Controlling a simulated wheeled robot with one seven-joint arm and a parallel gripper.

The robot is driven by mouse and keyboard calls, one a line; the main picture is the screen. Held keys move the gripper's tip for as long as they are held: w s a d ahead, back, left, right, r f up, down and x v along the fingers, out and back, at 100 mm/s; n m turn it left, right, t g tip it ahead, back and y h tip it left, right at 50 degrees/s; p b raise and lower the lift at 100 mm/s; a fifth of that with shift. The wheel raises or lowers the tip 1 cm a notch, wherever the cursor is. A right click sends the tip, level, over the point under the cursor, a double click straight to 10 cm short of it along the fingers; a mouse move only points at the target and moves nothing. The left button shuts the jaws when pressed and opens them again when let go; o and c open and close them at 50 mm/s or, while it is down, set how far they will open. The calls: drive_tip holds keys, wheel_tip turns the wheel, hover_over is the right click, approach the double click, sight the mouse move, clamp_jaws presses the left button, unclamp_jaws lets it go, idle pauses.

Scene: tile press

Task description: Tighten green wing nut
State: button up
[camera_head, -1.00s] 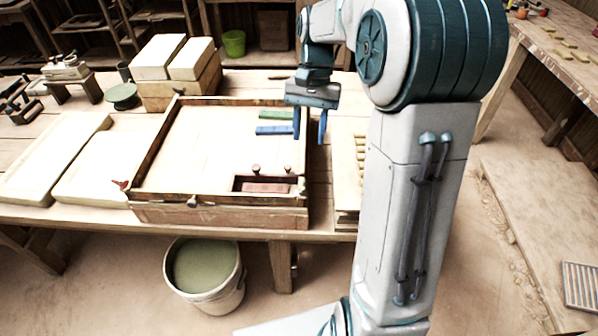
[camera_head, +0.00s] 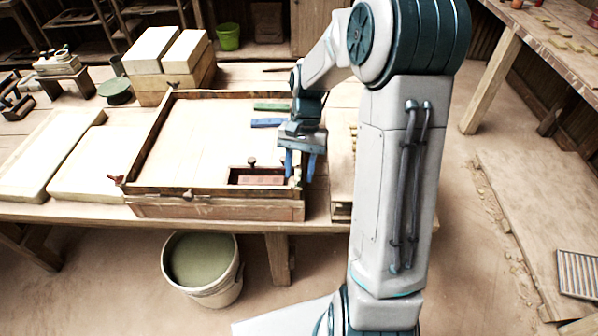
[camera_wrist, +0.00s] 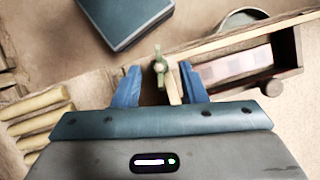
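The green wing nut (camera_wrist: 159,66) shows in the wrist view on the end of a pale wooden bar at the frame's edge. It appears between the two blue fingertips of my gripper (camera_wrist: 160,72), with a gap on each side. My gripper is open, and I see no clear contact with the nut. In the head view my gripper (camera_head: 299,168) hangs over the front right corner of the wooden press frame (camera_head: 215,206), fingers pointing down. The green nut cannot be made out clearly there. A red wing nut (camera_head: 117,180) sits at the frame's front left corner.
A small dark-edged compartment with reddish blocks (camera_head: 258,180) lies just left of my gripper. Green (camera_head: 272,106) and blue (camera_head: 268,122) bars lie inside the frame. Slatted wood (camera_wrist: 35,115) stands close on the right side. A bucket (camera_head: 203,272) stands on the floor in front.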

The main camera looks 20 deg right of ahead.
drive_tip(key=shift+s+a+f, duration=0.1)
drive_tip(key=shift+s+f, duration=0.1)
drive_tip(key=shift+f, duration=0.35)
clamp_jaws()
